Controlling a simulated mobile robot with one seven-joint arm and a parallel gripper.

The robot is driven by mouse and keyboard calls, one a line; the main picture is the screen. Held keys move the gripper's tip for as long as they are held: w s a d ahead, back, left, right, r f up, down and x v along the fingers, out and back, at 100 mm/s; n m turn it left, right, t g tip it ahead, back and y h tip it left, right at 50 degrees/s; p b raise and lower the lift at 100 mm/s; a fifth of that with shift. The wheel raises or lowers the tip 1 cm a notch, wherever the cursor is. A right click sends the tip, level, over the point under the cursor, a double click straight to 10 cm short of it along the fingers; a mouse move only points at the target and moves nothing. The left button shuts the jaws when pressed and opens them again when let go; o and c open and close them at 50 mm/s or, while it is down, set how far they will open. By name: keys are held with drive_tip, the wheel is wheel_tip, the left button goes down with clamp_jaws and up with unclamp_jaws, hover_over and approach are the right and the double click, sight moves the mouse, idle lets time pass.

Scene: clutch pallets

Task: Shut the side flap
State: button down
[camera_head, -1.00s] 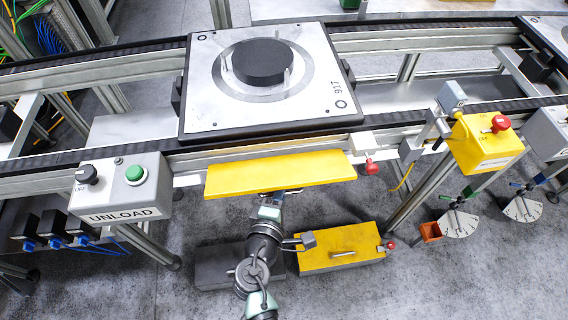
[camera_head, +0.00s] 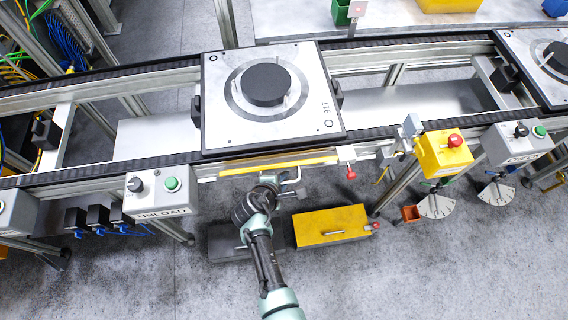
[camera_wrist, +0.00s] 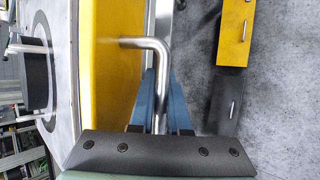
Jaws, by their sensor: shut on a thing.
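The side flap (camera_head: 272,164) is a yellow panel along the near side of the conveyor, in front of the pallet. In the head view it shows as a narrow strip, seen nearly edge-on. In the wrist view the flap (camera_wrist: 112,75) fills the left middle, with a bent metal handle (camera_wrist: 145,43) on it. My gripper (camera_wrist: 163,85) is shut on this handle, its blue fingers on either side of the bar. In the head view my gripper (camera_head: 290,185) is just below the flap, partly hidden by my wrist.
A pallet (camera_head: 218,133) with a black disc sits on the conveyor behind the flap. The UNLOAD box (camera_head: 160,192) is at left, a red knob (camera_head: 350,175) and yellow switch box (camera_head: 442,155) at right. A yellow box (camera_head: 331,225) stands on the floor below.

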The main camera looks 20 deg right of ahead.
drive_tip(key=shift+w+d+r+n+g+y, duration=0.1)
drive_tip(key=shift+w+r+n+g+y, duration=0.2)
drive_tip(key=shift+g, duration=0.55)
drive_tip(key=shift+w+d+r+n+g+y, duration=0.1)
drive_tip(key=shift+w+r+g+y, duration=0.15)
drive_tip(key=shift+r+g, duration=0.4)
drive_tip(key=shift+w+r+n+g+y, duration=0.15)
drive_tip(key=shift+w+n+g+y, duration=0.1)
drive_tip(key=shift+g, duration=0.75)
drive_tip(key=shift+r, duration=0.1)
drive_tip(key=c, duration=1.2)
unclamp_jaws()
drive_tip(key=shift+o, duration=0.2)
drive_tip(key=p+v, duration=0.2)
drive_tip(key=v, duration=1.1)
drive_tip(key=shift+w+d, duration=0.1)
drive_tip(key=shift+w, duration=0.1)
